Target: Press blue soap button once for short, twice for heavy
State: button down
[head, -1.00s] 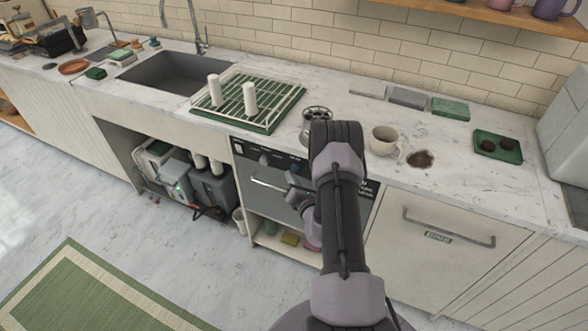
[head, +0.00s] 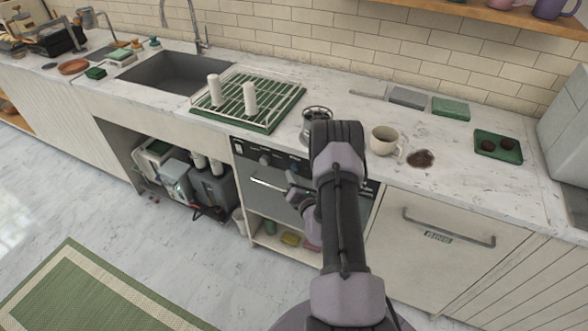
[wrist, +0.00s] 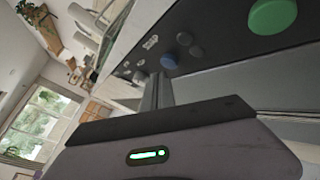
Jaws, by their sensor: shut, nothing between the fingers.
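The grey dishwasher (head: 270,195) sits under the counter in the head view, with a dark control panel along its top. I cannot tell whether the tips touch the panel. In the head view my arm hides the panel's right part.
A green dish rack (head: 222,120) with white cups stands on the counter above. A beige mug (head: 383,140) stands beside a brown spill (head: 420,158). A drawer with a bar handle (head: 448,228) is right of my arm. The floor at left is clear.

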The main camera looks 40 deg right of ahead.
jog(key=shift+w+d, duration=0.1)
jog(key=shift+d, duration=0.2)
jog(key=shift+w+d, duration=0.2)
jog(key=shift+d, duration=0.2)
dwell(0.7)
jog(key=shift+a, duration=0.15)
jog(key=shift+s+a, duration=0.35)
jog(key=shift+a, duration=0.3)
jog(key=a, duration=0.1)
jog(key=s+a, duration=0.1)
jog(key=a, duration=0.1)
jog(key=s+a, duration=0.1)
jog(key=shift+a, duration=0.35)
dwell(2.3)
